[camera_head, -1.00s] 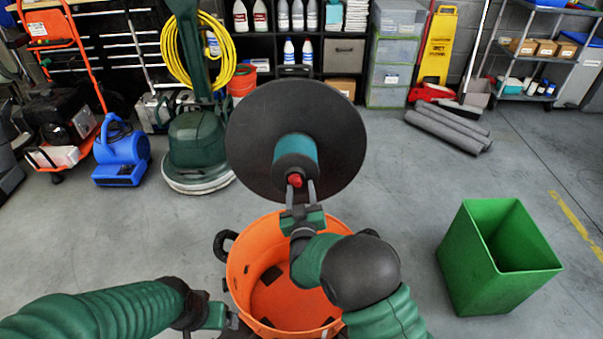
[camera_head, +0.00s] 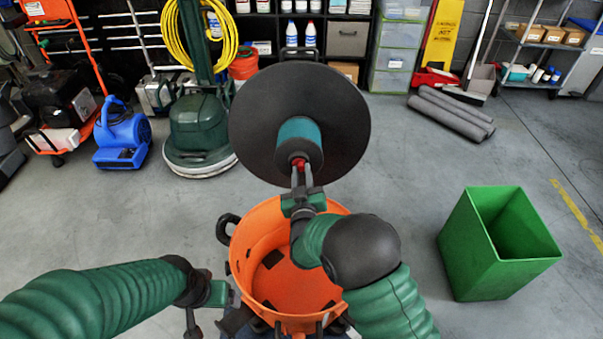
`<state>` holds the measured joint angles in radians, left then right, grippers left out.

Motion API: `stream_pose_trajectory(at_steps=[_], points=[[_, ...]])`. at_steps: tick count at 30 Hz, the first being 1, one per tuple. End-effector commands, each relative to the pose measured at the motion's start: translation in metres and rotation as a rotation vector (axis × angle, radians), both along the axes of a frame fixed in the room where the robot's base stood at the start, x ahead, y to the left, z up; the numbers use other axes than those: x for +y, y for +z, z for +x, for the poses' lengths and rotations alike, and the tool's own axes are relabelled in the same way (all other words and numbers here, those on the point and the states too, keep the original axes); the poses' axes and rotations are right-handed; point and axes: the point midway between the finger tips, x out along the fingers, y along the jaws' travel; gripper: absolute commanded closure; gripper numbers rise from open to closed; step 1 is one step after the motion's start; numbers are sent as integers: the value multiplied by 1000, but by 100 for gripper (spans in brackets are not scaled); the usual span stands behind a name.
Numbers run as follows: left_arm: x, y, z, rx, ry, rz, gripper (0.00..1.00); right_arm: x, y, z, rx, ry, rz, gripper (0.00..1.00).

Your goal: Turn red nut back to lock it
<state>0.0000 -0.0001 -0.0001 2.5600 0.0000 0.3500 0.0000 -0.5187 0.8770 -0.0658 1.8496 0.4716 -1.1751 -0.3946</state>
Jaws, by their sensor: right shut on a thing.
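The red nut (camera_head: 299,162) sits at the near end of a teal and dark hub (camera_head: 299,143) in the middle of a large round black pad (camera_head: 248,127). The pad stands facing me above an orange bucket. My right gripper (camera_head: 301,180) reaches up from below and is shut on the red nut, its fingers hiding part of it. My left gripper (camera_head: 212,317) is at the lower left, beside the orange bucket and well away from the nut. Its fingers point down and are partly cut off by the frame's lower edge.
The orange bucket (camera_head: 250,240) with black handles stands below the pad. A green bin (camera_head: 466,255) is on the right. The floor between is clear.

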Motion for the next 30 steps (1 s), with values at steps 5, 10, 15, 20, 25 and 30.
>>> stream_pose_trajectory(at_steps=[5, 10, 15, 20, 25, 30], points=[[0, -1, 0, 0, 0, 0, 18, 1, 0, 0, 0, -3, 32, 100], [0, -4, 0, 0, 0, 0, 18, 2, -1, 0, 1, -17, 111, 100], [0, -7, 0, 0, 0, 0, 18, 3, -1, 0, -2, -39, 238, 100], [0, -11, 0, 0, 0, 0, 18, 3, 0, 0, -2, -65, 384, 100], [0, -14, 0, 0, 0, 0, 18, 4, 0, 0, -1, -92, 542, 100], [0, -16, 0, 0, 0, 0, 18, 4, 0, 0, -2, -121, 703, 100]])
